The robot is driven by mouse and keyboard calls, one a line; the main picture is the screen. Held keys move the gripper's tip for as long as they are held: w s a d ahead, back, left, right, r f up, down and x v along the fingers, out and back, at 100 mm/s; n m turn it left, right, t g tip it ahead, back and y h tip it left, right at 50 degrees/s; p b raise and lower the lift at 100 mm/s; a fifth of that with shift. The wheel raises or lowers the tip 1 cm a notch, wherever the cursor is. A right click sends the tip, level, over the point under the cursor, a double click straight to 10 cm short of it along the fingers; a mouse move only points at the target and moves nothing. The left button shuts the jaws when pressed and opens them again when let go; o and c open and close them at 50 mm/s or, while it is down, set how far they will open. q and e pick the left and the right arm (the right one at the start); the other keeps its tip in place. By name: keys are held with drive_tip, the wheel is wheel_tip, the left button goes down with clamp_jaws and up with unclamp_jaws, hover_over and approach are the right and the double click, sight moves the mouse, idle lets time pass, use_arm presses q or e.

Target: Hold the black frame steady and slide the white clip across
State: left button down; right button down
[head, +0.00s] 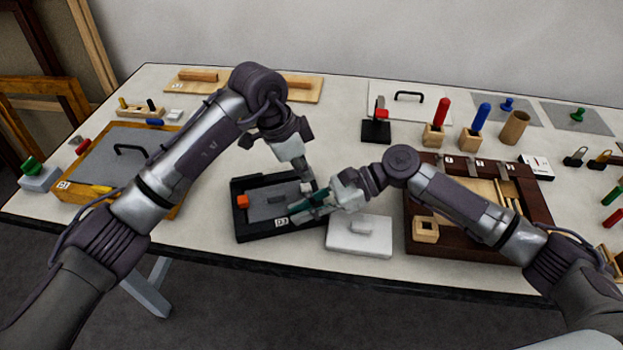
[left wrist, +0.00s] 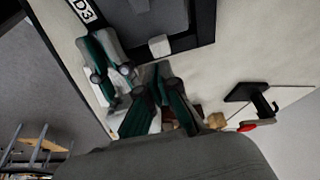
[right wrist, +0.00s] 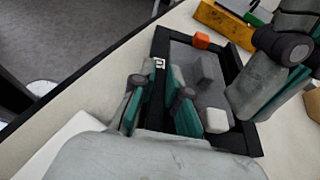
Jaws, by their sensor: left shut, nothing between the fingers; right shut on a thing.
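The black frame (head: 262,236) lies on the table around a grey panel (head: 262,203) with a grey block on it. It carries the label D3. The white clip (head: 306,187) sits on its right side; it also shows in the left wrist view (left wrist: 159,46) and the right wrist view (right wrist: 215,120). An orange clip (head: 242,201) sits on the opposite side. My right gripper (head: 300,210) is shut on the frame's front wall near the label. My left gripper (head: 304,172) is shut and empty, just above and beside the white clip; contact cannot be told.
A white plate with a block (head: 358,240) lies close to the frame's right. A dark brown wooden tray (head: 412,230) stands farther right. A wooden-edged grey board (head: 120,150) lies to the left. Behind are a red clamp stand (head: 377,130) and a white board with a black handle (head: 410,110).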

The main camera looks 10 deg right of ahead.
drive_tip(key=shift+s+a, duration=0.1)
drive_tip(key=shift+s, duration=0.05)
use_arm(q)
drive_tip(key=v, duration=0.6)
drive_tip(key=shift+d, duration=0.15)
use_arm(e)
drive_tip(key=c, duration=1.1)
unclamp_jaws()
